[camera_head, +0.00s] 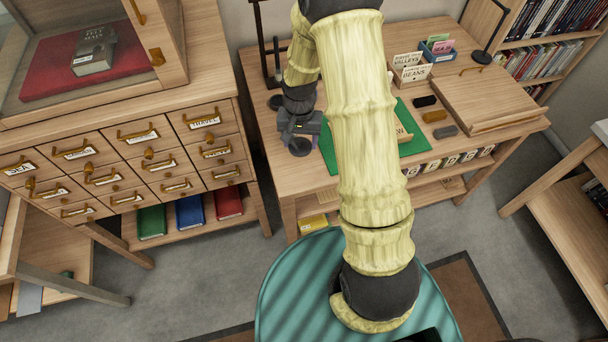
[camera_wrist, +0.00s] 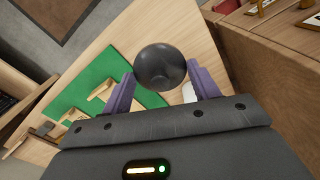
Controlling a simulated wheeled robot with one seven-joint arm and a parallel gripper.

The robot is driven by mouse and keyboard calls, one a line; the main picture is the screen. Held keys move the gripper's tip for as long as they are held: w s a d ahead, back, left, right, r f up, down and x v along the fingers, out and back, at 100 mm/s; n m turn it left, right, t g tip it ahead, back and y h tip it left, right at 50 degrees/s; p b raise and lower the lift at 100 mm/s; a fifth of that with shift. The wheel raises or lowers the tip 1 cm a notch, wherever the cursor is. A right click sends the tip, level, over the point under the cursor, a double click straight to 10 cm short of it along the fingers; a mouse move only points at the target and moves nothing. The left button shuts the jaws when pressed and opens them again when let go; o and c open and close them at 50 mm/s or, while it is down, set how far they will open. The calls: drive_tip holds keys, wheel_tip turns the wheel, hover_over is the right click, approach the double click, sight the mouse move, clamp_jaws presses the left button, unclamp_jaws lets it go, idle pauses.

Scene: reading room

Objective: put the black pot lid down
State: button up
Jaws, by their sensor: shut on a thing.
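The black pot lid shows as a round, dark, glossy shape (camera_wrist: 160,66) between the two purple fingers of my gripper (camera_wrist: 161,84) in the wrist view. My gripper is shut on it. In the head view, my gripper (camera_head: 300,134) is over the left part of the wooden desk (camera_head: 285,172), with the dark lid (camera_head: 299,148) at its end. The lid is beside the left edge of the green mat (camera_head: 326,150). I cannot tell whether the lid touches the desk. My arm hides part of the mat and desk.
Small wooden holders, dark blocks (camera_head: 434,116) and a wooden slope (camera_head: 488,98) occupy the desk's right side. A dark stand (camera_head: 264,50) is behind my gripper. A drawer cabinet (camera_head: 120,165) adjoins on the left. Bare desk shows by the front left edge.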

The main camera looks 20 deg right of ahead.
drive_tip(key=shift+a+f, duration=0.1)
drive_tip(key=shift+f, duration=0.3)
hover_over(300, 167)
wheel_tip(300, 167, down, 5)
drive_tip(key=shift+f+p, duration=0.1)
drive_tip(key=shift+p, duration=0.25)
drive_tip(key=shift+f, duration=2)
drive_tip(key=shift+f, duration=0.2)
drive_tip(key=o, duration=1)
drive_tip(key=shift+c, duration=0.2)
